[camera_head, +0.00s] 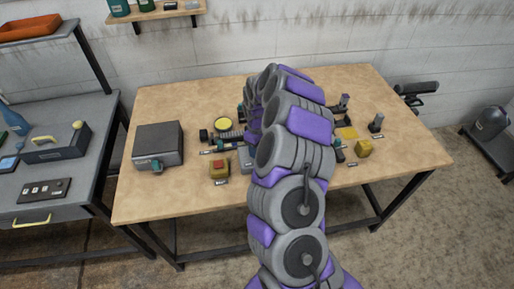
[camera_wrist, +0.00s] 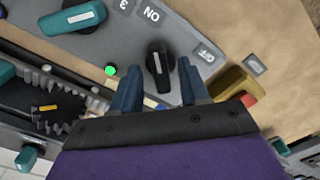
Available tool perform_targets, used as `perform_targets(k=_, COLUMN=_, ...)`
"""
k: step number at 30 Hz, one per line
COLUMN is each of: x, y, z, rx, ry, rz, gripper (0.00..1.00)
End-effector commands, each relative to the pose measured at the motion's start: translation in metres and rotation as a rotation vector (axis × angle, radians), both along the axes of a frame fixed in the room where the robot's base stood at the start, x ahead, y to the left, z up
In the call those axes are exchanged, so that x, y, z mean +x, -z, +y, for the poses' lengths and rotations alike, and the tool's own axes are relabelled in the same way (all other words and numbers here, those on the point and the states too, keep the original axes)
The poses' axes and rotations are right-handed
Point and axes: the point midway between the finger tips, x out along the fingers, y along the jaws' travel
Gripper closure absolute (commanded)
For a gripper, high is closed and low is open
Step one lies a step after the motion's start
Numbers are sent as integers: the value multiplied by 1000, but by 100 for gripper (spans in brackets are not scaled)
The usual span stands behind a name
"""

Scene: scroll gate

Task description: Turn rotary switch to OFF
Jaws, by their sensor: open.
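The rotary switch (camera_wrist: 158,60) is a black knob with a pale line, on a grey panel (camera_wrist: 100,35). An "ON" label (camera_wrist: 152,14) and an "OFF" label (camera_wrist: 207,54) are beside it, upside down in the wrist view. The pale line's exact direction is hard to read. My gripper (camera_wrist: 160,70) is open, its two blue-grey fingers on either side of the knob's near part in this view. I cannot tell whether they touch it. In the head view my arm hides the switch and gripper; only a bit of grey panel (camera_head: 246,159) shows.
A lit green lamp (camera_wrist: 110,69) and a teal knob (camera_wrist: 80,17) are near the switch. A yellow box with a red button (camera_head: 219,167) and a grey box (camera_head: 158,146) stand left on the wooden table (camera_head: 190,205). A yellow block (camera_head: 363,148) stands right.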

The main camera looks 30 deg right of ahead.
Motion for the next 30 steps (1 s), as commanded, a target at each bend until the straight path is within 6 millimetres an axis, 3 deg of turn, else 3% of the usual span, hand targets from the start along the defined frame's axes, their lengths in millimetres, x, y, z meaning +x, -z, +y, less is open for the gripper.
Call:
perform_targets(k=4, x=0, y=0, z=0, rx=0, ry=0, rz=0, gripper=56)
perform_targets(k=18, x=0, y=0, z=0, rx=0, ry=0, rz=0, gripper=100)
perform_targets(k=30, x=0, y=-1, z=-1, rx=0, ry=37, rz=0, gripper=100)
